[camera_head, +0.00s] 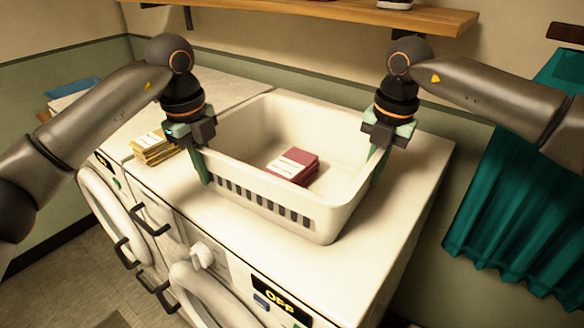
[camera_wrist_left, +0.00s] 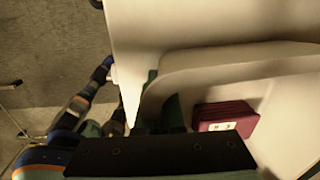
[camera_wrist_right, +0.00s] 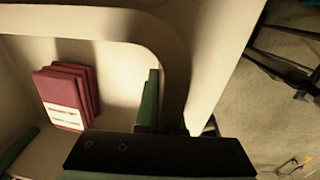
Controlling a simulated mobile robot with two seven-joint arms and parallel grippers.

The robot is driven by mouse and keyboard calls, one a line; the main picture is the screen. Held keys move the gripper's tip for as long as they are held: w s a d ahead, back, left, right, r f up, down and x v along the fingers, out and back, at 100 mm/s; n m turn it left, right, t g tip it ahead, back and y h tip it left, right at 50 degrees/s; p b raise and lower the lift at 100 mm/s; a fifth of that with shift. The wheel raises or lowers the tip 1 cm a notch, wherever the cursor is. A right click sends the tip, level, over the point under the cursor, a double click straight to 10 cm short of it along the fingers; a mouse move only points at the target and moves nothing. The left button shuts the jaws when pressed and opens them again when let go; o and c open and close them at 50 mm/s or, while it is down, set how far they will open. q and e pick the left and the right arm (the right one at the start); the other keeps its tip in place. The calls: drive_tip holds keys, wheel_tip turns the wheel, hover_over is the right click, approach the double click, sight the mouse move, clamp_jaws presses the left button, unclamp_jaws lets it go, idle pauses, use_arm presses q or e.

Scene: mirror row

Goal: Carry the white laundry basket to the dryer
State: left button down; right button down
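The white laundry basket (camera_head: 340,218) stands on the white top of a row of machines, with a folded maroon stack (camera_head: 292,166) inside. The stack also shows in the left wrist view (camera_wrist_left: 226,116) and the right wrist view (camera_wrist_right: 68,95). My left gripper (camera_head: 203,166) is at the basket's left wall, its fingers straddling the rim and appearing closed on it. My right gripper (camera_head: 379,166) is likewise at the right wall; its outer finger is mostly hidden by the rim. The nearest machine front has a panel (camera_head: 280,298) reading "OFF"; I cannot tell which machine is the dryer.
A yellow folded stack (camera_head: 152,148) lies on the machine top left of the basket. A wooden shelf (camera_head: 330,12) runs along the back wall above. A teal curtain (camera_head: 520,190) hangs at the right. Round doors and dark handles (camera_head: 150,215) are on the fronts.

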sight(201, 146)
use_arm(q)
drive_tip(key=shift+r, duration=0.2)
use_arm(e)
drive_tip(key=shift+w+r, duration=0.1)
drive_tip(key=shift+r, duration=0.1)
